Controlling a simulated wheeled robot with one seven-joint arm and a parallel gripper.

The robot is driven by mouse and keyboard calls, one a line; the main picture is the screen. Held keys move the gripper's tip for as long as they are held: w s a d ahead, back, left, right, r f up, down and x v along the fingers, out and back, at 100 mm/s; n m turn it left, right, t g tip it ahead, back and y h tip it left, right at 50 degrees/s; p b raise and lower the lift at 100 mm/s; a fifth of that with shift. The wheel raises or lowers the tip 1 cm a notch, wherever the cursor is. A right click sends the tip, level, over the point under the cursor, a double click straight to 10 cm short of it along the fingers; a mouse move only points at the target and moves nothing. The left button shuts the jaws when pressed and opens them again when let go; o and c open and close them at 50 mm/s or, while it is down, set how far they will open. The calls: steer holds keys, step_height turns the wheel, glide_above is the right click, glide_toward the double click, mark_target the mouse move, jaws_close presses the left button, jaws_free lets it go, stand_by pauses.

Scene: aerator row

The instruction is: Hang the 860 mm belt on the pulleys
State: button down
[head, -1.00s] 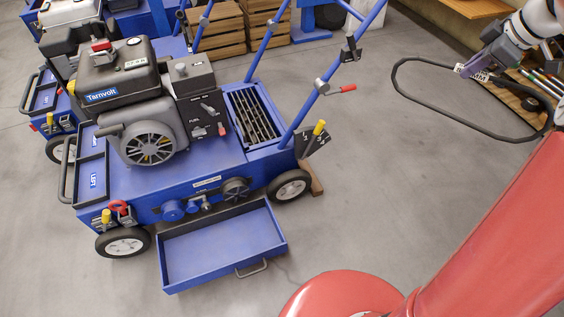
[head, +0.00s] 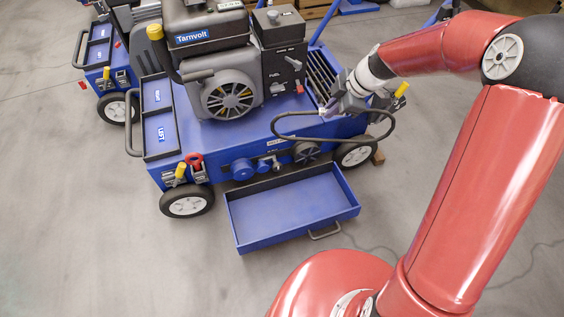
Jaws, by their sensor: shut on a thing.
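The black belt (head: 274,124) is a wide, sagging loop held out in front of the blue aerator's right half. My gripper (head: 328,110) is shut on the belt's upper run, with a pale tag at the jaws. On the aerator's near side sit a blue round pulley-like part (head: 241,169), small fittings beside it, and a dark round pulley-like wheel (head: 306,152).
A blue drawer (head: 290,207) stands pulled out below the side panel. The engine (head: 225,92) rises behind the belt. A red lever (head: 195,162) and yellow-handled lever (head: 180,172) are at the left corner. Another blue machine (head: 100,60) stands behind left.

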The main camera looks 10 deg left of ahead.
steer(key=s+a+f+n+g+b, duration=0.2)
steer(key=s+a+f+n+b, duration=0.15)
steer(key=s+a+f, duration=0.8)
steer(key=w+a+f+b, duration=0.1)
steer(key=w+f, duration=0.3)
steer(key=f, duration=0.5)
steer(key=shift+a+f, duration=0.15)
steer(key=shift+a, duration=0.5)
steer(key=shift+n+b, duration=0.25)
steer(key=shift+b, duration=0.25)
steer(key=shift+b, duration=1)
stand_by(0.4)
steer(key=shift+w+a+b, duration=0.25)
steer(key=shift+w+a, duration=0.25)
steer(key=shift+w, duration=0.35)
steer(key=shift+w+a+b, duration=0.2)
steer(key=shift+w+a, duration=0.35)
steer(key=shift+w, duration=0.3)
steer(key=shift+w+a+b, duration=0.25)
steer(key=shift+w+a, duration=0.25)
steer(key=shift+w, duration=0.35)
stand_by(0.4)
